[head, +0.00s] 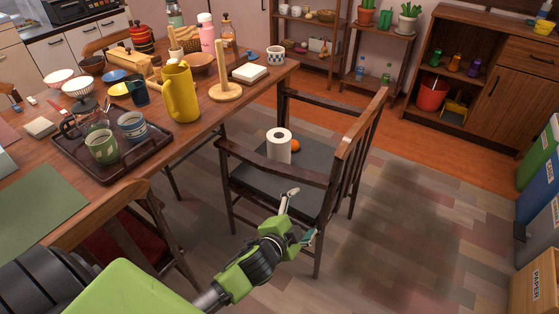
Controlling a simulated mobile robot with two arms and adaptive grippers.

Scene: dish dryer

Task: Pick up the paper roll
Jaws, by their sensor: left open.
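The white paper roll (278,148) stands upright on the dark seat of a wooden chair (263,179), with its round end and core hole facing up. A small orange fruit (294,145) lies just right of it on the seat. My left gripper (301,214) is open and empty, in front of the chair, nearer to me than the roll and below it in the picture. The gripper is clearly apart from the roll. The chair's armrest partly hides the roll's lower part. My right gripper is not in view.
The wooden table (203,122) at left is crowded: a yellow pitcher (180,95), a dark tray (113,168) with mugs, and a wooden paper-towel stand (229,75). The chair's armrests and backrest (357,147) surround the roll. The floor at right is open. Recycling bins (540,215) stand far right.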

